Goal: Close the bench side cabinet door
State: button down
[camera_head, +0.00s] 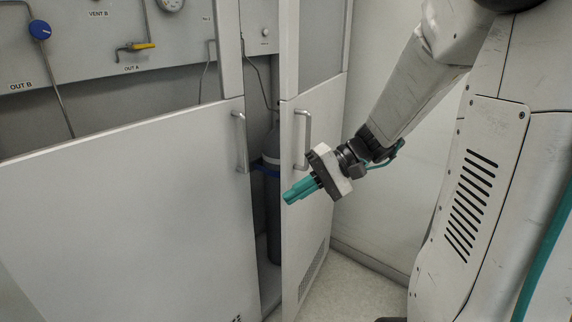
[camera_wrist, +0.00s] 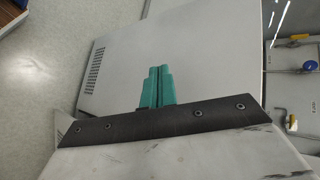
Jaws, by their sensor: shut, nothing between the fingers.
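The cabinet door (camera_head: 312,215) is a pale grey panel with a vent grille low down, standing ajar. A dark gap beside its left edge shows a grey gas cylinder (camera_head: 272,215) inside. A metal bar handle (camera_head: 303,128) is on the door's upper part. My gripper (camera_head: 287,197), with teal fingers, is shut and empty, in front of the door below the handle, near its free edge. In the wrist view the shut fingertips (camera_wrist: 157,70) lie over the door panel (camera_wrist: 190,50). I cannot tell whether they touch it.
A wide grey panel (camera_head: 130,210) with its own handle (camera_head: 240,142) stands left of the gap. Above it are a blue knob (camera_head: 40,30) and a yellow-handled valve (camera_head: 140,46). Bare floor (camera_head: 350,295) lies at the lower right of the door.

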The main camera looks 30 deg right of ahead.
jog(key=w+d+f+m+t+y, duration=0.1)
jog(key=w+d+f+m+t, duration=0.15)
jog(key=w+d+t, duration=0.5)
jog(key=m+t+h, duration=0.3)
jog(key=m+t, duration=0.2)
send_near(291, 162)
jog(key=shift+n+g, duration=0.25)
jog(key=x, duration=0.6)
jog(key=shift+w+a+r, duration=0.1)
jog(key=shift+w+a, duration=0.05)
jog(key=shift+w, duration=0.2)
